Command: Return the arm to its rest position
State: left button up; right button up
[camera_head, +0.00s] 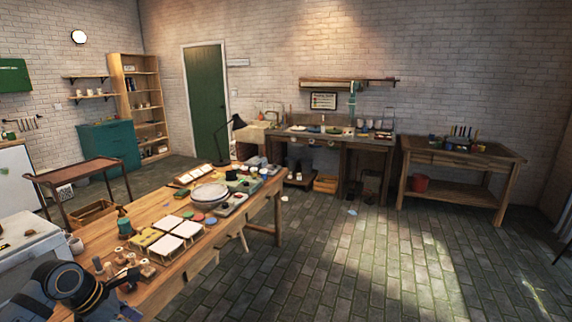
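My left arm (75,287) shows at the lower left corner, dark grey with a thin orange ring. A small dark part at its end, which looks like my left gripper (127,279), is at the near left edge of the long wooden table (207,252). It is too small and dark to tell whether its fingers are open or shut, and I see nothing clearly held. My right arm and gripper are not in view. A round whitish plate (209,192) lies on the table's middle, well beyond the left arm.
White square pieces (168,246), coloured round pieces (197,216), small jars (121,259) and a black lamp (221,140) crowd the table. A white cabinet (30,245) stands at left. A workbench (463,155) stands at the back right. The brick floor (385,260) at right is clear.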

pick_arm(q)
jog(key=w+a+f+m+y, duration=0.1)
jog(key=w+a+f, duration=0.15)
jog(key=f, duration=0.45)
jog(key=w+a+f+m, duration=0.1)
jog(key=a+f+m, duration=0.15)
jog(key=f, duration=0.45)
jog(key=s+a+f+m+y, duration=0.1)
jog(key=s+a+f+m, duration=0.3)
jog(key=f, duration=0.7)
jog(key=s+d+f+m+y, duration=0.1)
jog(key=s+f+m, duration=0.1)
jog(key=s+f, duration=0.65)
jog(key=s+d+f+m+g+y, duration=0.1)
jog(key=s+d+f+m, duration=0.2)
jog(key=s+f+m, duration=0.55)
jog(key=s+d+f+m, duration=0.4)
jog(key=s+d+f, duration=0.2)
jog(key=s, duration=0.4)
jog(key=s+d+f+m+g, duration=0.1)
jog(key=s+d+f+m, duration=0.3)
jog(key=s, duration=0.6)
notch_tip(320, 180, down, 2)
jog(key=shift+s+d+f, duration=0.2)
jog(key=shift+d, duration=0.95)
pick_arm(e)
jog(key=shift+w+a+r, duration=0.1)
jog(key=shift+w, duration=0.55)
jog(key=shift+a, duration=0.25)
